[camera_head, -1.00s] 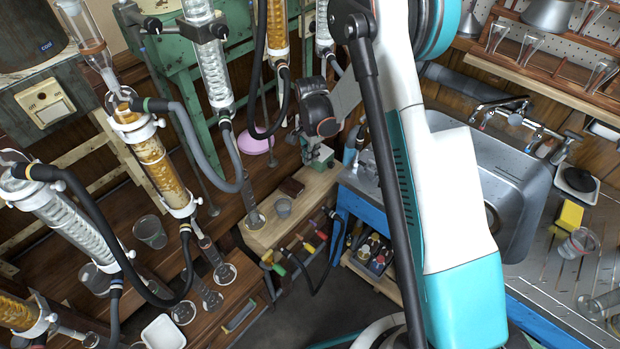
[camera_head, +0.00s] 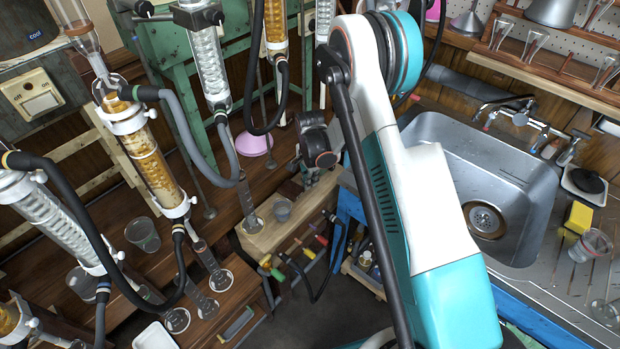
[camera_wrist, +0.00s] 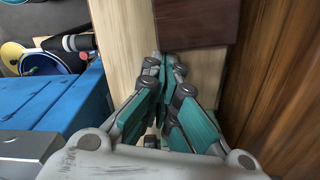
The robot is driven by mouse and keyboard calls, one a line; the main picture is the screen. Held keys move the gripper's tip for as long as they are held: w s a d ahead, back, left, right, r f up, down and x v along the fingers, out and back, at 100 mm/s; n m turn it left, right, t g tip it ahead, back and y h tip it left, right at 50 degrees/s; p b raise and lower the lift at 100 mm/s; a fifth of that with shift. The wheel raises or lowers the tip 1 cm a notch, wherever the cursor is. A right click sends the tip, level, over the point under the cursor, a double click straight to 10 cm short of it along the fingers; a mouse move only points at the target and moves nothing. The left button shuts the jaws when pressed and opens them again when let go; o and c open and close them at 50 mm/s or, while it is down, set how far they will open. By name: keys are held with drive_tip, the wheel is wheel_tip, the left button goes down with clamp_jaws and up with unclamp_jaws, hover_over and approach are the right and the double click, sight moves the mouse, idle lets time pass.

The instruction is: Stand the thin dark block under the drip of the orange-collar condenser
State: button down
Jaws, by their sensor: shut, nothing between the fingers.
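The thin dark block lies on the pale wooden bench top and shows as a dark brown slab (camera_wrist: 192,22) at the top of the wrist view. In the head view the block (camera_head: 290,189) is small beside my gripper, left of it. My gripper (camera_wrist: 168,58) is shut and empty, its fingertips close to the block's near edge; I cannot tell whether they touch. In the head view my gripper (camera_head: 307,181) is over the bench. An amber-filled condenser (camera_head: 150,160) with an orange-brown piece at its top stands at left; I cannot make out for certain which collar is orange.
A sink (camera_head: 490,190) is at right. A blue surface (camera_wrist: 60,108) flanks my gripper.

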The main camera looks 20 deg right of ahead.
idle(0.3)
drive_tip(key=shift+s+a, duration=0.2)
drive_tip(key=shift+a, duration=0.3)
drive_tip(key=shift+s+a, duration=0.15)
drive_tip(key=shift+a, duration=0.35)
drive_tip(key=shift+d, duration=0.1)
